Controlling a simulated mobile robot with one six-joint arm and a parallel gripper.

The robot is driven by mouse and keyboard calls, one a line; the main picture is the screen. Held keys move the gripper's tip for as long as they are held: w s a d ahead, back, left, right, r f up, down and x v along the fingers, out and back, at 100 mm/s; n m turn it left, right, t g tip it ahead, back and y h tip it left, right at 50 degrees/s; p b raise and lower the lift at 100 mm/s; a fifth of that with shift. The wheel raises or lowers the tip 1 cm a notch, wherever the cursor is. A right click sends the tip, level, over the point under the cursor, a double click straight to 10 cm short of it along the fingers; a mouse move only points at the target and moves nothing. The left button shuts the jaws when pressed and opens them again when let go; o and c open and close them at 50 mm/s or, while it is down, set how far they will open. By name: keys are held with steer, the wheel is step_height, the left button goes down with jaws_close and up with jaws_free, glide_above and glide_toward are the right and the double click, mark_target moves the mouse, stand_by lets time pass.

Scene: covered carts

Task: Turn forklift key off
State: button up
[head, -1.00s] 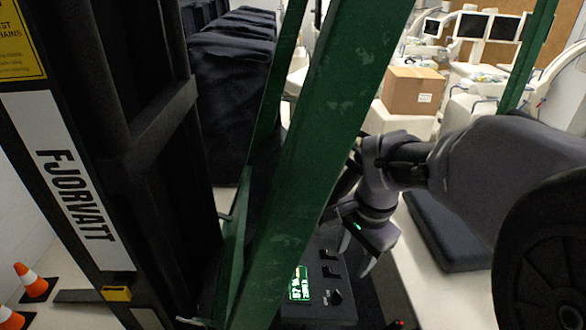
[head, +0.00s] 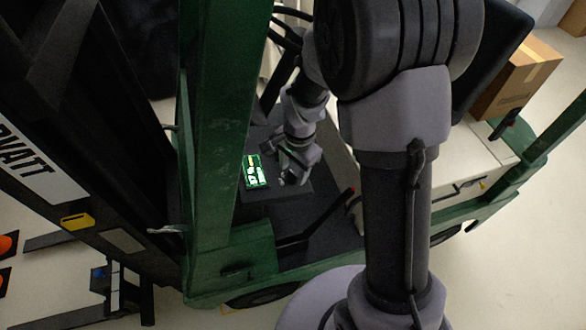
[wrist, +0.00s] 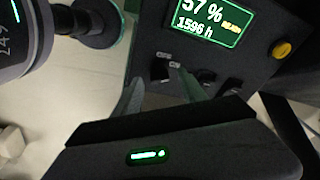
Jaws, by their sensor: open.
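The forklift's dark control panel (wrist: 245,70) carries a lit green display (wrist: 207,18) reading 57 % and 1596 h. Below the display is a row of small black controls (wrist: 205,77); I cannot tell for certain which is the key. One black control (wrist: 160,70) shows just beyond the gap between my fingers. My gripper (wrist: 158,88) is open and empty, its fingertips close to the panel in the wrist view; contact is not clear. In the head view my gripper (head: 286,178) is at the panel, right of the display (head: 255,171), and hides part of the controls.
A yellow button (wrist: 282,49) sits at the panel's right. In the head view a green forklift post (head: 222,130) stands left of the panel. A red-tipped lever (head: 350,192) rises to the right. A cardboard box (head: 515,78) sits at the upper right.

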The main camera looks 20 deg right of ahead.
steer(key=shift+f, duration=0.2)
jaws_close()
steer(key=shift+n+b, duration=0.3)
steer(key=n+b, duration=0.2)
steer(key=b, duration=0.1)
steer(key=shift+f+n+t, duration=0.2)
steer(key=shift+n+t, duration=0.1)
steer(key=n+b, duration=0.3)
steer(key=shift+d+n+y, duration=0.1)
steer(key=shift+n+y, duration=0.2)
steer(key=shift+y, duration=0.1)
steer(key=n+y+b, duration=0.1)
steer(key=n+b, duration=0.3)
steer(key=shift+r+n+t, duration=0.15)
steer(key=shift+n+t, duration=0.15)
steer(key=shift+n, duration=0.1)
steer(key=shift+r+n, duration=0.1)
steer(key=shift+n, duration=0.2)
